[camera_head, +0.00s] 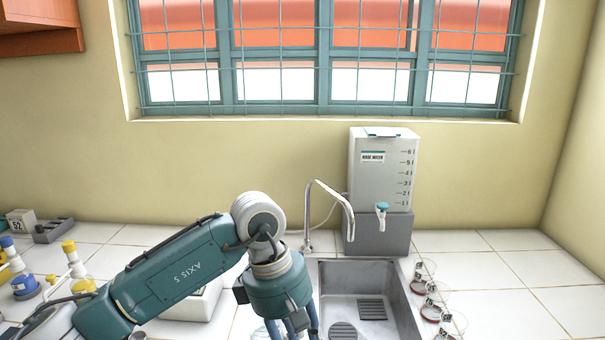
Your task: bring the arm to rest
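My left arm, green with a white joint, comes in from the left across the counter. My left gripper (293,328) points down at the bottom edge of the picture, just left of the steel sink. Its dark finger links show, but the fingertips are cut off, so I cannot tell whether it is open or shut, or whether it holds anything. A clear, glassy shape (261,332) shows partly beside the fingers. I cannot tell if they touch. My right gripper is not in view.
The steel sink (366,273) has a curved tap (331,190). A water tank (381,170) stands behind it. Several small clear vessels (432,288) line its right side. A pale box (194,302) is partly behind my arm. Bottles (24,281) stand at left.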

